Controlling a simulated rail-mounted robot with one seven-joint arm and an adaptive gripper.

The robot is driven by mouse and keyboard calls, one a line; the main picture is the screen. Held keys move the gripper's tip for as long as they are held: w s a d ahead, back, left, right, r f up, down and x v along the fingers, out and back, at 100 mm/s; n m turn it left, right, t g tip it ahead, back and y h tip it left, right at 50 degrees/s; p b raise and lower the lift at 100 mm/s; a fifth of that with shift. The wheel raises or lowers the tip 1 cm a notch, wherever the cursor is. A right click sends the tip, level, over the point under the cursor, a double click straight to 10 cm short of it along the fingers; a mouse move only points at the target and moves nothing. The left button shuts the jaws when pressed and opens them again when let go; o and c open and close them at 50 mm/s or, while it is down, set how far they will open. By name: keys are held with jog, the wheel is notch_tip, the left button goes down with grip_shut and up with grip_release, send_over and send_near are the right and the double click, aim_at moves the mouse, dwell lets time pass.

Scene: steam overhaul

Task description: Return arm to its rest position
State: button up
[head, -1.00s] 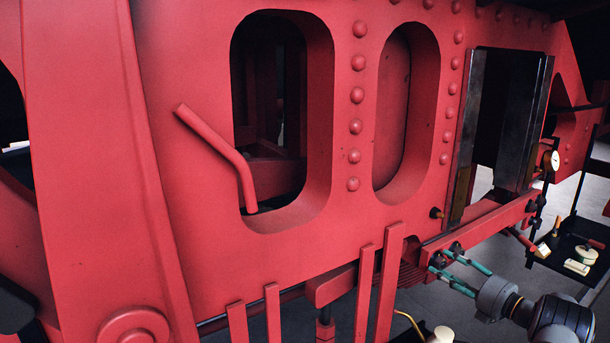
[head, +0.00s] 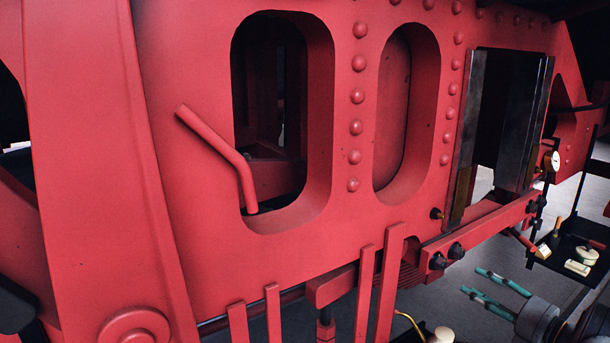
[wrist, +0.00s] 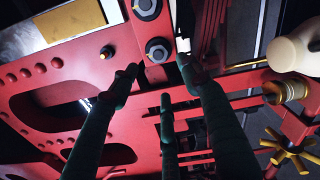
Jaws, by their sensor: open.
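My gripper (head: 503,292) is at the lower right of the head view, with its green fingers spread apart and nothing between them. It is apart from the red frame, to the right of the dark bolts (head: 456,251) on the red bar. In the wrist view my gripper (wrist: 155,85) shows several dark green fingers, open and empty, against the red frame (wrist: 90,75). Most of my arm is outside the head view.
The red frame (head: 290,255) with oval openings fills most of the head view. A gauge (head: 555,161) sits at the right. A dark tray (head: 560,248) holds small items. Grey floor (head: 440,300) shows below the bar. A yellow handwheel (wrist: 288,152) shows in the wrist view.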

aim_at(444, 268)
jog(key=x, duration=1)
jog(key=shift+r, duration=0.15)
jog(key=n, duration=0.1)
jog(key=n+b, duration=0.1)
jog(key=n, duration=0.1)
jog(key=shift+f, duration=0.25)
jog(key=n+b, duration=0.1)
jog(key=n, duration=0.1)
jog(key=shift+d+r+n, duration=0.1)
jog(key=shift+d+n, duration=0.05)
jog(key=shift+n, duration=0.15)
jog(key=n, duration=0.9)
jog(key=shift+r+n+p, duration=0.2)
jog(key=shift+n+p, duration=0.2)
jog(key=n+p, duration=0.2)
jog(key=n, duration=0.1)
jog(key=shift+d+n, duration=0.1)
jog(key=shift+n, duration=0.3)
jog(key=shift+n+p, duration=0.5)
jog(key=shift+n, duration=0.1)
jog(key=shift+f, duration=0.1)
